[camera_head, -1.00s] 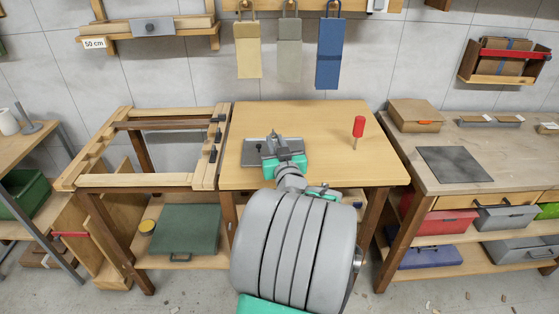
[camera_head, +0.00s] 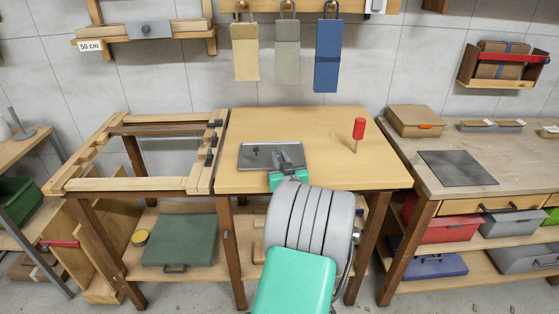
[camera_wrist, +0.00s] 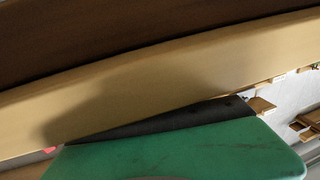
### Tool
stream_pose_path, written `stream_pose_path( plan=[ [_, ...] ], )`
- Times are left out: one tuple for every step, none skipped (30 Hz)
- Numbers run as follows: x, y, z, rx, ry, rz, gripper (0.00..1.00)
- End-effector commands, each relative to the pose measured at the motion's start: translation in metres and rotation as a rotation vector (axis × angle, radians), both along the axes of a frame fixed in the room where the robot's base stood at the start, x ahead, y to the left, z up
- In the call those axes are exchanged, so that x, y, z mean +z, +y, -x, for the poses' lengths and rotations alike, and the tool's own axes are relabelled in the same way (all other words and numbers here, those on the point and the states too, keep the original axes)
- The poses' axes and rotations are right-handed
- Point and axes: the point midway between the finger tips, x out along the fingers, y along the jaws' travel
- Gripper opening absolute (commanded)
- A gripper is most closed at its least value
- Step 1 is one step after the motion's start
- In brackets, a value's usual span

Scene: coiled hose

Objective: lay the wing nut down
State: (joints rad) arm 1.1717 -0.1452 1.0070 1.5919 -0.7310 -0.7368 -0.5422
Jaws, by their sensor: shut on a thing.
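My gripper (camera_head: 287,158) is at the right part of a grey metal tray (camera_head: 246,164) on the wooden table, near its front edge. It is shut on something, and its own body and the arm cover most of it. The wing nut cannot be made out clearly between the fingers. A small dark piece (camera_head: 256,152) lies on the left part of the tray; I cannot tell what it is. The wrist view shows no wing nut.
A red-handled screwdriver (camera_head: 359,130) stands upright at the table's right. The middle and back of the wooden table (camera_head: 325,125) are clear. A wooden frame bench (camera_head: 130,184) stands left; a workbench with a dark plate (camera_head: 456,167) stands right.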

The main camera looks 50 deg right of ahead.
Motion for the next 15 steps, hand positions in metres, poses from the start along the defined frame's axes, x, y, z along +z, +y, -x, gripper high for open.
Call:
stream_pose_path(
  plan=[
    [-0.0011, 0.0001, -0.0001, 0.000, 0.000, 0.000, 0.21],
    [-0.0005, 0.0001, -0.0001, 0.000, 0.000, 0.000, 0.23],
    [-0.0005, 0.0002, -0.0001, 0.000, 0.000, 0.000, 0.26],
    [-0.0005, 0.0002, -0.0001, 0.000, 0.000, 0.000, 0.29],
    [-0.0005, 0.0002, -0.0001, 0.000, 0.000, 0.000, 0.31],
    [-0.0004, 0.0002, -0.0001, 0.000, 0.000, 0.000, 0.35],
    [-0.0004, 0.0002, -0.0001, 0.000, 0.000, 0.000, 0.37],
    [-0.0004, 0.0002, -0.0001, 0.000, 0.000, 0.000, 0.40],
    [-0.0004, 0.0002, -0.0001, 0.000, 0.000, 0.000, 0.41],
    [-0.0004, 0.0002, -0.0001, 0.000, 0.000, 0.000, 0.41],
    [-0.0004, 0.0002, -0.0001, 0.000, 0.000, 0.000, 0.41],
    [-0.0005, 0.0001, 0.0000, 0.000, 0.000, 0.000, 0.41],
    [-0.0004, 0.0001, -0.0001, 0.000, 0.000, 0.000, 0.41],
    [-0.0004, 0.0001, 0.0000, 0.000, 0.000, 0.000, 0.41],
    [0.0000, 0.0001, 0.0000, 0.000, 0.000, 0.000, 0.41]
  ],
)
